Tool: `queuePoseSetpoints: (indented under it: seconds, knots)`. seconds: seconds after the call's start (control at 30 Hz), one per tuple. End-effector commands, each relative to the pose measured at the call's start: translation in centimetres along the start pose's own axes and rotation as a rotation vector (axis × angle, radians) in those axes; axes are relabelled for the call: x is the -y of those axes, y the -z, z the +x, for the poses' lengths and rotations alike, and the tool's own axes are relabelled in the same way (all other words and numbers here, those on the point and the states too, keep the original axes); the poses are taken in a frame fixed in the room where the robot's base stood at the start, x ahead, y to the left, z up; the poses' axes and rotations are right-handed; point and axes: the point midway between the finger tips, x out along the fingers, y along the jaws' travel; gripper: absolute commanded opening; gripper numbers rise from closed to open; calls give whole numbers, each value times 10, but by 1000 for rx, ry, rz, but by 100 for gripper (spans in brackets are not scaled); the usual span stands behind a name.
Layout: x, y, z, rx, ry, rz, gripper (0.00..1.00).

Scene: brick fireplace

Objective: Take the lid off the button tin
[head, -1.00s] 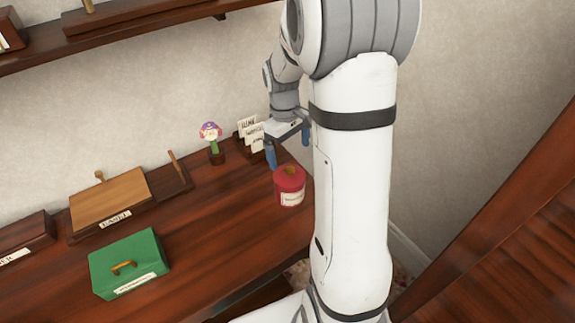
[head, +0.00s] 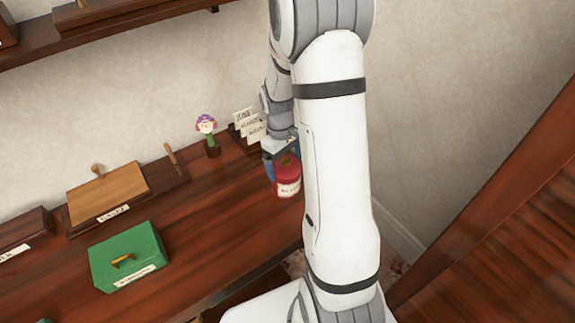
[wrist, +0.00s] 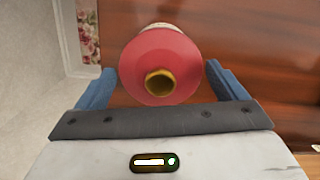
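The red button tin (head: 288,183) stands upright at the right end of the wooden desk, with a pale label on its front. Its red lid (wrist: 138,64) with a round brass knob (wrist: 159,83) faces the wrist camera and appears to be on the tin. My gripper (wrist: 160,82) is open, with one blue finger on each side of the lid and a visible gap at both sides. In the head view my arm hides the tin's right edge and most of the gripper.
A card holder (head: 248,128) and a flower ornament (head: 207,134) stand behind the tin. A green box (head: 127,257) and a wooden easel box (head: 108,193) are farther left. The desk (head: 215,225) is clear left of the tin. The wall is close behind.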

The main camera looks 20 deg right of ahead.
Motion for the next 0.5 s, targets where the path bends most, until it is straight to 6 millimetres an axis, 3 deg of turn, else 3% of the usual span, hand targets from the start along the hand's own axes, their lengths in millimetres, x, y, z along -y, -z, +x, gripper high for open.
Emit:
queuePoseSetpoints:
  seconds: [0.37,0.5]
  knots:
    - [0,0,0,0,0,-1,60]
    - [0,0,0,0,0,-1,60]
